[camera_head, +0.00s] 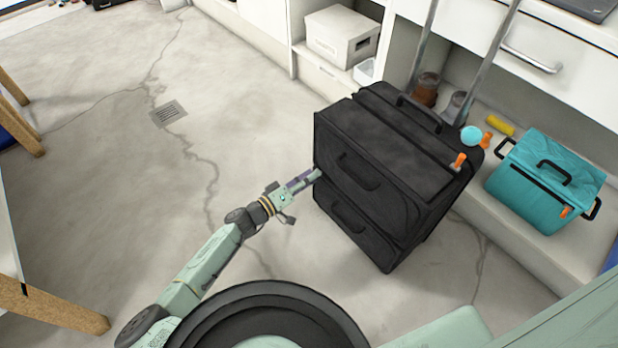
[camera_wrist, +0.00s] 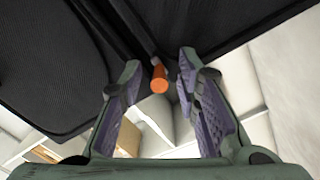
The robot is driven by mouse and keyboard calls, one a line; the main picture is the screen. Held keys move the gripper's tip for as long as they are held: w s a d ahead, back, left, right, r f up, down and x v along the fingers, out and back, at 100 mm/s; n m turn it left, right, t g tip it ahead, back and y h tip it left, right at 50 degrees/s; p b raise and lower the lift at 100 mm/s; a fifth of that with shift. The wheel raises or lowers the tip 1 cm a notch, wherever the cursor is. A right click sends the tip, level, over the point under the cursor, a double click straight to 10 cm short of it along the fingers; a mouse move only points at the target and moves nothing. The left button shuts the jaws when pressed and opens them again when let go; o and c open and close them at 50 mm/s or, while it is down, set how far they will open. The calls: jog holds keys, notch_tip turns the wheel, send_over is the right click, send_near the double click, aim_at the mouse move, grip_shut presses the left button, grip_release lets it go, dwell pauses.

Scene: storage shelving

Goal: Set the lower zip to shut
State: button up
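The black case (camera_head: 385,165) stands on the floor against the shelving, with a handle on each of two front sections. One orange zip pull (camera_head: 458,160) sits at its upper right edge. In the wrist view, an orange pull (camera_wrist: 158,78) on the dark case shows between my fingertips, with a gap visible on each side. My gripper (camera_wrist: 160,64) is open there. In the head view my gripper (camera_head: 312,177) is at the left side of the case, near the seam between its sections. The pull at the gripper cannot be seen in the head view.
A teal bag (camera_head: 540,190) with an orange pull stands on the low shelf at right. A light blue ball (camera_head: 471,136), a yellow roll (camera_head: 500,125) and jars are near the case's back. A white box (camera_head: 342,36) sits behind.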

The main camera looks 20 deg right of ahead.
grip_shut()
dwell(0.8)
